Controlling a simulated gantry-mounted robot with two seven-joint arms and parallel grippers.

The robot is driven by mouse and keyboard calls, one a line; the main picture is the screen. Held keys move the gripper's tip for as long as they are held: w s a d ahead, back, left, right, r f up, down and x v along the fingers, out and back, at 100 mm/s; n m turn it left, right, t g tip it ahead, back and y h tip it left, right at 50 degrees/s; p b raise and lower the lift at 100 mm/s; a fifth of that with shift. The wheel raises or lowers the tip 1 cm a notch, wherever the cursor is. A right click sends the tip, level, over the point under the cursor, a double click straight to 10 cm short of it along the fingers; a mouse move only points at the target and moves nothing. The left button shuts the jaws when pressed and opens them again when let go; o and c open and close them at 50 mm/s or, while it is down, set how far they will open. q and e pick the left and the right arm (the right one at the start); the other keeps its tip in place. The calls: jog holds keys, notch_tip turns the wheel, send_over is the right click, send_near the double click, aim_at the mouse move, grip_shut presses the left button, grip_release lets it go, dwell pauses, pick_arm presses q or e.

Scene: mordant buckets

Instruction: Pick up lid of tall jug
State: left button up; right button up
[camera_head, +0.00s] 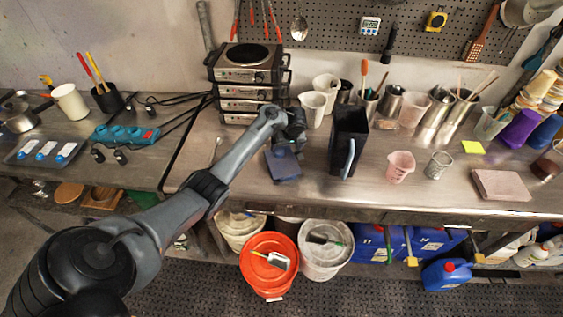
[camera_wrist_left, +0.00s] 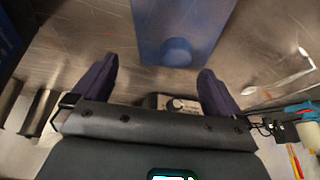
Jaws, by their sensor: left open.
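The lid (camera_head: 283,166) is a dark blue square plate lying flat on the metal bench, left of the tall jug. In the left wrist view the lid (camera_wrist_left: 182,22) shows blue with a round knob (camera_wrist_left: 176,52) near its edge. The tall jug (camera_head: 348,135) stands upright, black with a pale blue handle facing the front. My left gripper (camera_head: 295,147) is over the bench just behind the lid. In the left wrist view its two dark fingers (camera_wrist_left: 157,70) are apart, with the knob ahead between them and nothing held. My right gripper is not in view.
Stacked hot plates (camera_head: 246,75) stand behind my left arm. White jugs and metal beakers line the back. A pink beaker (camera_head: 400,167) and a small metal cup (camera_head: 438,165) stand right of the jug. An orange bucket (camera_head: 268,270) is below the front edge.

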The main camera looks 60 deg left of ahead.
aim_at(285, 155)
pick_arm(q)
jog(key=shift+s+b+x, duration=0.15)
jog(key=shift+b+x, duration=0.25)
jog(key=shift+x, duration=0.75)
jog(key=shift+s+b+x, duration=0.1)
jog(key=shift+b+x, duration=0.3)
jog(key=shift+x, duration=0.75)
